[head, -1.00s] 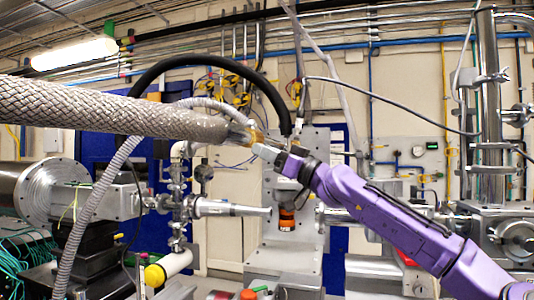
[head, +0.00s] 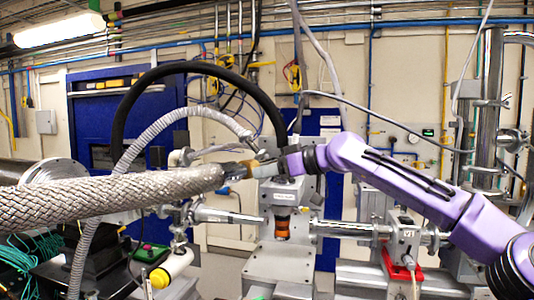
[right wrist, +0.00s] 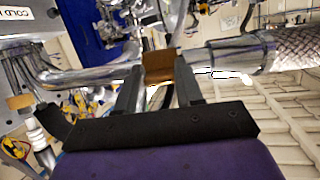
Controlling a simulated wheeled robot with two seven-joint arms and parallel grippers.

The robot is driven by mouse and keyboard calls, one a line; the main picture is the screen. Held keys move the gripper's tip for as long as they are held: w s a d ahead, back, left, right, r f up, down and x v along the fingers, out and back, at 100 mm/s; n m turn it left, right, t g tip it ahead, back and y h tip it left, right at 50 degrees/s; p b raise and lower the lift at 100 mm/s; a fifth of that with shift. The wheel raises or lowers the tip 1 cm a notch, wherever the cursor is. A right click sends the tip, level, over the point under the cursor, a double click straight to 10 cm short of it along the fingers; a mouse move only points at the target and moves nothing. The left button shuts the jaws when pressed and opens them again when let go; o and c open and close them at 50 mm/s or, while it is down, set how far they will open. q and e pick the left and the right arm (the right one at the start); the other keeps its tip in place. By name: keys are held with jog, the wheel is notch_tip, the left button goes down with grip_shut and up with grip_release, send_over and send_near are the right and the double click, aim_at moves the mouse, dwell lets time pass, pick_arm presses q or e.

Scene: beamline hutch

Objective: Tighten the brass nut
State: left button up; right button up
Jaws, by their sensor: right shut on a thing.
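The brass nut (head: 232,169) is at the right end of a thick braided metal hose (head: 110,194) in the head view. In the right wrist view the nut (right wrist: 158,67) sits between my two dark fingers, with a metal pipe on its left and the hose's metal end (right wrist: 228,57) on its right. My right gripper (head: 260,169) reaches in from the right on its purple arm and is shut on the nut; its fingers (right wrist: 158,84) flank it in the wrist view. The fingers partly hide the joint in the head view. My left gripper is not in view.
A black curved hose (head: 200,68) and a thin grey corrugated hose (head: 137,150) arch around the nut. An orange-brown cylinder (head: 282,226) stands just below my right gripper. Horizontal beam pipes (head: 340,228) run behind and below. The space in front of the hose end looks clear.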

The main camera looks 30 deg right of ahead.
notch_tip(320, 180, up, 2)
jog(key=g+h+p, duration=0.1)
jog(key=g+p, duration=0.1)
jog(key=p, duration=0.1)
jog(key=shift+w+r, duration=0.1)
jog(key=shift+w, duration=0.05)
jog(key=shift+w+r+g+h+p, duration=0.15)
jog(key=shift+g+h+p, duration=0.2)
jog(key=shift+g, duration=0.55)
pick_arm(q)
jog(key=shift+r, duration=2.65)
pick_arm(e)
jog(key=shift+w+a+r+g+h, duration=0.1)
jog(key=shift+w+r+g+h, duration=0.15)
jog(key=shift+g, duration=0.35)
jog(key=shift+a+r+g+h, duration=0.15)
jog(key=shift+g+h, duration=0.15)
jog(key=shift+g, duration=0.3)
jog(key=o, duration=1)
jog(key=shift+o, duration=0.2)
jog(key=shift+d, duration=0.1)
